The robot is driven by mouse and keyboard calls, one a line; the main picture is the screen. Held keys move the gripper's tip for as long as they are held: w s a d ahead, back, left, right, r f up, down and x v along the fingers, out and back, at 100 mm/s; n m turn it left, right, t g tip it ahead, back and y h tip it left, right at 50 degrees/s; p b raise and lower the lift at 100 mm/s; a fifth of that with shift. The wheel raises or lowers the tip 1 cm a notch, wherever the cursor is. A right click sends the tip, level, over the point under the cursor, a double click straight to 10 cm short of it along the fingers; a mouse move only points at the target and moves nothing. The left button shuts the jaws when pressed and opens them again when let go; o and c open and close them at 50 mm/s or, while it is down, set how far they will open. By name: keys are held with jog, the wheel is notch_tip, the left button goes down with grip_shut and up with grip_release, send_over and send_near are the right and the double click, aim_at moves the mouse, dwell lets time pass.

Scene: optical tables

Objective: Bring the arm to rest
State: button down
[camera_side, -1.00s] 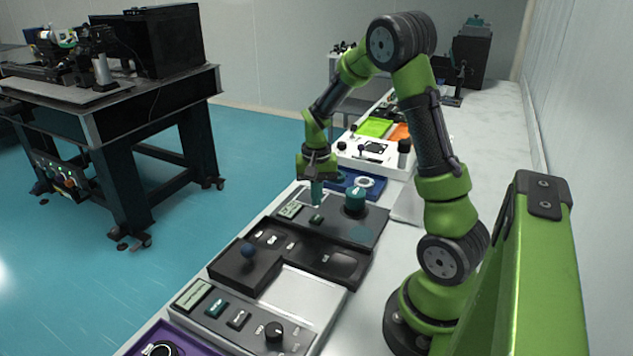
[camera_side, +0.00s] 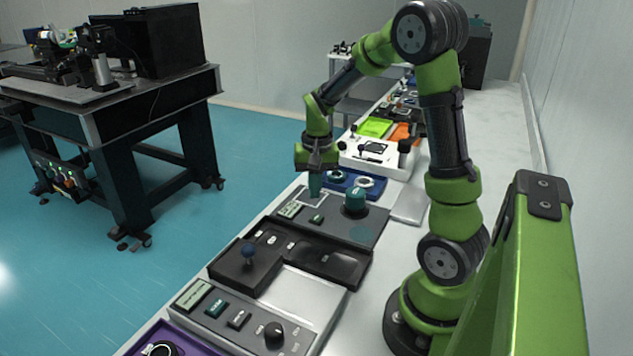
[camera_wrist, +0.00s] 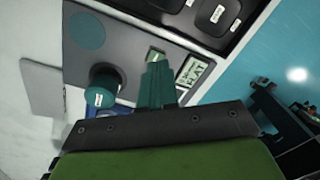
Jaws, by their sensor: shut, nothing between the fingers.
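My gripper (camera_side: 315,184) hangs from the green arm, pointing down over the far-left part of a dark grey control panel (camera_side: 345,232). Its teal fingers are together with nothing between them. In the side view the fingertips look a little above the panel, beside its small display. In the wrist view my gripper (camera_wrist: 157,75) covers part of the panel near a green button and the display (camera_wrist: 192,71). A teal knob (camera_side: 355,200) stands on the panel to the right of the fingers. The knob also shows in the wrist view (camera_wrist: 103,88).
A black tray (camera_side: 318,258) and a grey device with a black knob (camera_side: 274,332) lie nearer the camera. A blue tray (camera_side: 345,182) with rings and a white joystick box (camera_side: 375,158) lie beyond. A wall runs along the right. Open floor lies left.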

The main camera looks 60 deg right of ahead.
jog(key=s+a+r+n+t, duration=0.3)
jog(key=s+a+r, duration=0.1)
jog(key=a+r, duration=0.3)
jog(key=s+a+r+n+t+y, duration=0.1)
jog(key=s+a+r+n+t, duration=0.2)
jog(key=a+r, duration=0.4)
jog(key=s+a+n, duration=0.1)
jog(key=a, duration=0.4)
jog(key=shift+s+a+t+y, duration=0.25)
jog(key=shift+a+t+y, duration=0.05)
jog(key=shift+t, duration=0.1)
